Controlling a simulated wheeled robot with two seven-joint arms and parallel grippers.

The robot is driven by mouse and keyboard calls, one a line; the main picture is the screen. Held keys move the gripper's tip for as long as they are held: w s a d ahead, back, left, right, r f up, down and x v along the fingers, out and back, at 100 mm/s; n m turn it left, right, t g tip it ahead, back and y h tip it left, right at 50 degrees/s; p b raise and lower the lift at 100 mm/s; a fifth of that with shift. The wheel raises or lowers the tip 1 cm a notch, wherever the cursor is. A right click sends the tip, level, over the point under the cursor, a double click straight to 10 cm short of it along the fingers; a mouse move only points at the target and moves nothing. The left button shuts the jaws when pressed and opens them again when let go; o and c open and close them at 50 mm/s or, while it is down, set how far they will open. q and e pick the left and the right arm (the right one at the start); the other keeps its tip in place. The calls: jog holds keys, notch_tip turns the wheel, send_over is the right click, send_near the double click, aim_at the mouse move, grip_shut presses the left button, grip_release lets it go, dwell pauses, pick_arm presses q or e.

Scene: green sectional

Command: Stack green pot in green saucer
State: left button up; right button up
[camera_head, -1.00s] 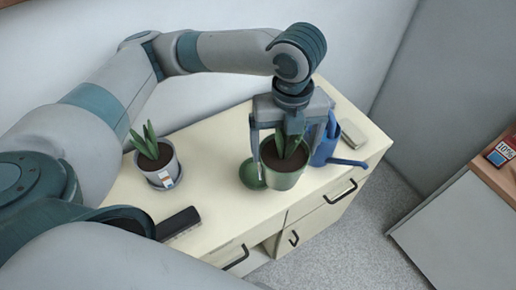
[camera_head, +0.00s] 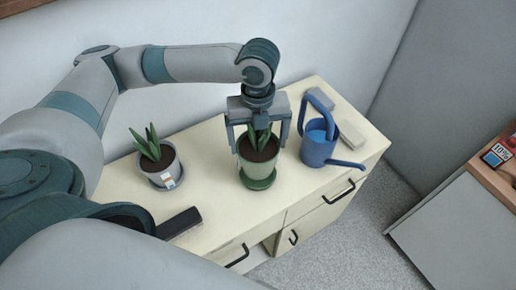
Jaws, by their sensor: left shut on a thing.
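The green pot (camera_head: 258,172) holds a leafy plant and is upright over the green saucer (camera_head: 260,186) on the cream cabinet top. The saucer's rim shows around and below the pot's base. I cannot tell whether the pot touches the saucer or hangs just above it. My left gripper (camera_head: 259,147) comes from above with a finger on each side of the pot's upper part, shut on it. The plant's leaves partly hide between the fingers. My right gripper is not in view.
A grey pot with a plant (camera_head: 158,168) stands on the left in its own saucer. A dark object (camera_head: 179,222) lies at the front left. The cabinet's front edge is near.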

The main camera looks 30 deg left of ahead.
aim_at(258, 149)
pick_arm(q)
jog(key=shift+f+p, duration=0.6)
jog(key=shift+f, duration=1.55)
jog(key=o, duration=1.9)
jog(key=shift+f, duration=0.1)
jog(key=shift+r, duration=0.5)
notch_tip(258, 149, up, 12)
jog(key=b, duration=0.2)
jog(key=shift+f+b, duration=0.2)
jog(key=shift+b, duration=0.1)
